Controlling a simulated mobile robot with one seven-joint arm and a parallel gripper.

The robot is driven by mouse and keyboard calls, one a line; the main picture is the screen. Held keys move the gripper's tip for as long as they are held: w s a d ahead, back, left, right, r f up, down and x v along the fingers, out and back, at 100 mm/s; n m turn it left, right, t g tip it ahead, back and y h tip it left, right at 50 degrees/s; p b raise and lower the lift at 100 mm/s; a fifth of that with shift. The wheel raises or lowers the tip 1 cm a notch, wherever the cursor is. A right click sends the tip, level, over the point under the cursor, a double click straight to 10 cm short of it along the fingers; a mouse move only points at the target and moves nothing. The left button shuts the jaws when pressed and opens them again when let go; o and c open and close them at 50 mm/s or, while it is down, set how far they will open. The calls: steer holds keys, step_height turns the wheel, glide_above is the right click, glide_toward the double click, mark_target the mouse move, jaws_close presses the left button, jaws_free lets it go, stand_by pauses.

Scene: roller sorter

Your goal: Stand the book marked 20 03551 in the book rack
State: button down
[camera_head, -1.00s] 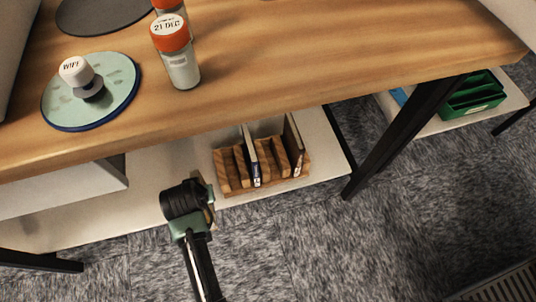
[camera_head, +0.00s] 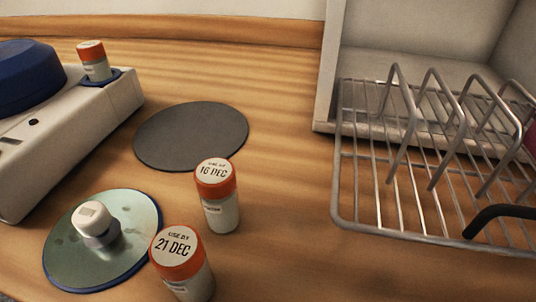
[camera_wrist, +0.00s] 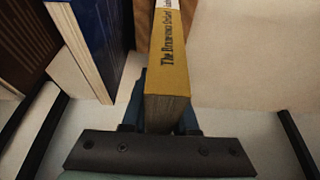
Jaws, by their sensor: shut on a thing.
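A yellow book (camera_wrist: 172,60) with dark lettering along its spine is in the wrist view. My gripper (camera_wrist: 160,122) is shut on its near end. A white label shows at the far end of the spine, cut off by the picture edge, so I cannot read its number. Brown wooden parts, seemingly the book rack (camera_wrist: 143,22), show behind the yellow book. I cannot tell whether the book is in a slot. The head view shows neither my gripper, the book nor the rack.
A dark blue book (camera_wrist: 108,40) stands left of the yellow one, with a gap between. A pale shelf surface (camera_wrist: 245,55) is clear at right. On the tabletop are orange-lidded jars (camera_head: 220,205), a grey disc (camera_head: 192,136), a green round plate (camera_head: 75,255) and a wire rack (camera_head: 370,215).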

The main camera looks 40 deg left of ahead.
step_height(320, 180, down, 8)
steer(key=b, duration=0.3)
steer(key=shift+r, duration=0.25)
steer(key=shift+f, duration=0.15)
steer(key=c, duration=0.7)
jaws_free()
steer(key=p+v, duration=0.6)
steer(key=v, duration=0.6)
